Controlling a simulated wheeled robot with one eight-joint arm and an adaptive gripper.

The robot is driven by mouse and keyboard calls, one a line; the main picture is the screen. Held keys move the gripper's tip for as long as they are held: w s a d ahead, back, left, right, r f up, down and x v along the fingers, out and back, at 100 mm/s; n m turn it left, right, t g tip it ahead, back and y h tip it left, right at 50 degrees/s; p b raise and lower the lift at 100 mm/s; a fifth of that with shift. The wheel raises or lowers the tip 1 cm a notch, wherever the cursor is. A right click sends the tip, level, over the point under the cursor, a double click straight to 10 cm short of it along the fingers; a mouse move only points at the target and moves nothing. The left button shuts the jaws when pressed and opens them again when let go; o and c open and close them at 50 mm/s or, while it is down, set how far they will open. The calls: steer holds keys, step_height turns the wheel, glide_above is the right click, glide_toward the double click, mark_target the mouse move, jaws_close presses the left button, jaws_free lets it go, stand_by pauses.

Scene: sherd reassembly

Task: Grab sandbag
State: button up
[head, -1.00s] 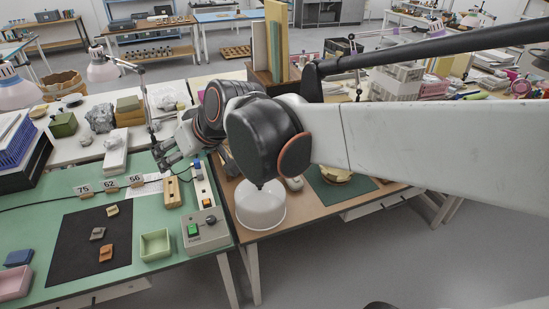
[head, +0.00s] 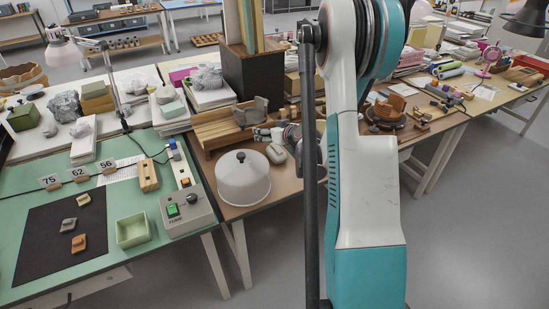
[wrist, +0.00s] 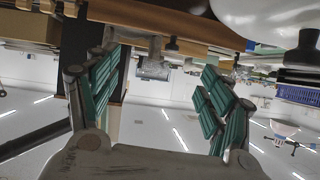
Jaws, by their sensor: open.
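A small pale, rounded, bag-like object (head: 277,152) lies on the brown table just right of the white dome cover (head: 243,180); it looks like the sandbag, but I cannot be sure. My gripper (head: 265,133) shows partly in the head view, just behind and above that object, in front of the wooden rack. My arm hides part of it. In the wrist view my gripper (wrist: 163,68) is open, with teal pads spread wide and nothing between them. The wrist picture is upside down. The sandbag is not clearly visible there.
The dome stands close to the left of the pale object. A wooden rack (head: 220,130) and a dark box (head: 252,78) stand behind. A control box (head: 187,210) sits on the green table at left. My arm hides the brown table's right part.

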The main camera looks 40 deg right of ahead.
steer(key=h+b, duration=0.1)
glide_toward(272, 145)
step_height(272, 145, up, 3)
steer(key=f, duration=0.1)
steer(key=s+f+b, duration=0.1)
steer(key=f, duration=0.1)
steer(key=shift+s+d+f+t, duration=0.15)
steer(key=shift+s+t, duration=0.15)
steer(key=shift+s, duration=0.1)
steer(key=b+x, duration=0.2)
steer(key=x, duration=0.6)
steer(key=shift+f+b, duration=0.15)
steer(key=shift+b, duration=0.15)
steer(key=b+x, duration=0.2)
steer(key=x, duration=0.2)
steer(key=shift+w+d+f, duration=0.25)
steer(key=shift+w+f, duration=0.05)
steer(key=shift+w+b, duration=0.3)
steer(key=shift+c, duration=0.3)
steer(key=c, duration=1.6)
